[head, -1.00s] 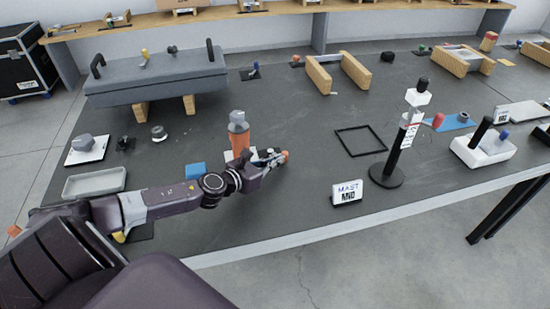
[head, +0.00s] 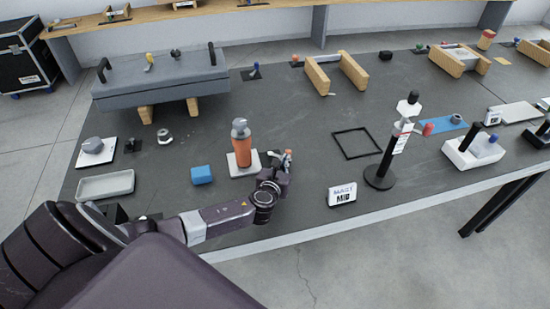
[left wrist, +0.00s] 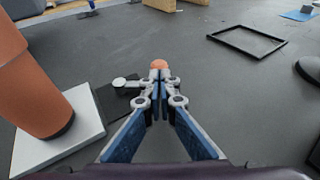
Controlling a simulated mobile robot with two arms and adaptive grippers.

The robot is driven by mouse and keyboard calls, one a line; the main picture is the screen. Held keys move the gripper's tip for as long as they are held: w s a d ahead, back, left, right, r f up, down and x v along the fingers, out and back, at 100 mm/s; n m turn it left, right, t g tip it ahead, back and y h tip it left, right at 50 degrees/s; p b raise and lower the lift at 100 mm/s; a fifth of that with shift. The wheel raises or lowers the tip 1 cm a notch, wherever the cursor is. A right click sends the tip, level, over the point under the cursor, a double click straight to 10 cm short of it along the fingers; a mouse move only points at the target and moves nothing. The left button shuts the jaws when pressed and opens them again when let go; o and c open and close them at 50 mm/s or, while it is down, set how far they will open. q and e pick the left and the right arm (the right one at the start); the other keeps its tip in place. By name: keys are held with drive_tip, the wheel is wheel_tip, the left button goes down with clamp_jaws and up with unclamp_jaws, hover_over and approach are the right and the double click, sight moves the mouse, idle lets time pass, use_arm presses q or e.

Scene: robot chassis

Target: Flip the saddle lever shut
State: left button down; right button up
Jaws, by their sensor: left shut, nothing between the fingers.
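A small lever fitting with an orange ball knob (left wrist: 159,64) lies just beyond my left gripper's fingertips in the left wrist view. A black plate (left wrist: 112,101) and a grey round end show beside the fingers there. No label marks this as the saddle lever. My left gripper (left wrist: 160,88) is shut and empty, its blue-padded fingers together. In the head view, the left gripper (head: 284,166) is low over the table's front part, right of the orange bottle-shaped object (head: 242,148), and covers much of the lever fitting. I cannot tell whether the fingertips touch the knob. My right gripper is not in view.
The orange object stands on a white plate (head: 233,167), close left of the gripper. A blue block (head: 202,175) is further left. A black square frame (head: 341,151), a mast stand (head: 382,176) and a MAST MID sign (head: 342,194) are to the right. Dark table between is clear.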

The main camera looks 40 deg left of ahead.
use_arm(q)
drive_tip(key=shift+w+d+n+g+y, duration=0.2)
drive_tip(key=shift+w+n+g+y, duration=0.1)
drive_tip(key=shift+w+n+y, duration=0.35)
drive_tip(key=shift+s+a, duration=0.25)
drive_tip(key=shift+s+a+p, duration=0.4)
drive_tip(key=shift+s+a, duration=0.1)
